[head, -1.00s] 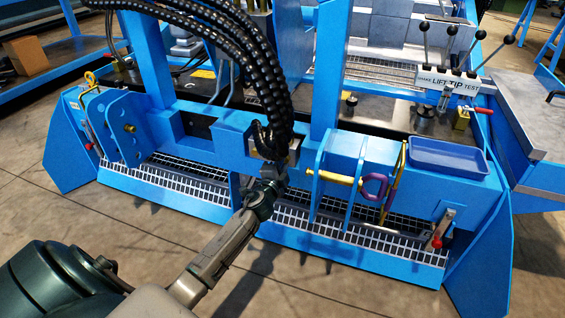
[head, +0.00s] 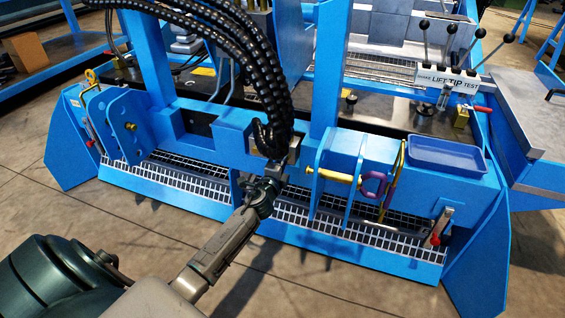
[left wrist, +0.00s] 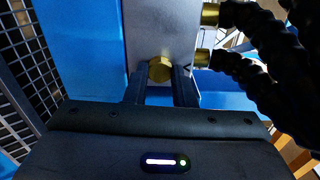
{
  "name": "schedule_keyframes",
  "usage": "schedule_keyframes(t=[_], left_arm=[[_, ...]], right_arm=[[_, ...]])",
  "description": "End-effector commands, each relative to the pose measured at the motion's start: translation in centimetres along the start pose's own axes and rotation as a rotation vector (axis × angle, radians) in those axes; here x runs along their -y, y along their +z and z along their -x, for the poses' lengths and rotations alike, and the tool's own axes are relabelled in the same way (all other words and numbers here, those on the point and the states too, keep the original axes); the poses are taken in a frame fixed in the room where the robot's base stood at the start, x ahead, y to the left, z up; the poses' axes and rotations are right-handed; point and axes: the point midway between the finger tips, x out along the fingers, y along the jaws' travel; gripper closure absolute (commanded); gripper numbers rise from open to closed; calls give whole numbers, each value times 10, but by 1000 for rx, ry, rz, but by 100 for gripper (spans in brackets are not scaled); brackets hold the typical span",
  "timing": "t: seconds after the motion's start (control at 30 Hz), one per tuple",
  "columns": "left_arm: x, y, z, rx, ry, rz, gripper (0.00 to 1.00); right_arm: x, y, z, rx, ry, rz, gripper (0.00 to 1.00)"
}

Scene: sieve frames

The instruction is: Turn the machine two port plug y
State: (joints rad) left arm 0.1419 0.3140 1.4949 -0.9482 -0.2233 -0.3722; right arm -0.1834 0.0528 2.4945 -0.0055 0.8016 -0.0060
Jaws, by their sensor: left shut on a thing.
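The brass hex plug (left wrist: 161,69) sits at the edge of a grey metal port block (left wrist: 165,30) in the left wrist view. My left gripper (left wrist: 161,80) is shut on the plug, with one dark finger on each side of it. In the head view my left gripper (head: 272,172) reaches up to the block below the thick black hoses (head: 270,90); the plug itself is hidden there. Two brass hose fittings (left wrist: 203,57) come out of the block's right side in the left wrist view. My right gripper is not in view.
Black hoses (left wrist: 260,75) hang close to the right of the gripper. A blue crossbar (head: 200,135) and bracket with a yellow pin (head: 335,177) flank the block. A blue tray (head: 448,155) and lever panel (head: 447,80) stand right. The floor in front is open.

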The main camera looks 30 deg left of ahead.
Motion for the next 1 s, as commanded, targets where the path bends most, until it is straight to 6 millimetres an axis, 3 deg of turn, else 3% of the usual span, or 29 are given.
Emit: schedule_keyframes(t=[0.1,0.13,0.23,0.63,1.0], left_arm=[[-2,0,1,0,2,1,100],[-2,0,1,0,2,1,73],[-1,0,0,0,2,1,55],[-1,0,8,-1,2,1,55],[-2,0,75,-1,3,0,55]], right_arm=[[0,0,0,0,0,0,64],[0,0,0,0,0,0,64],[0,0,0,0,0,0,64],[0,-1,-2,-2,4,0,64],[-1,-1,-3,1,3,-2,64]])
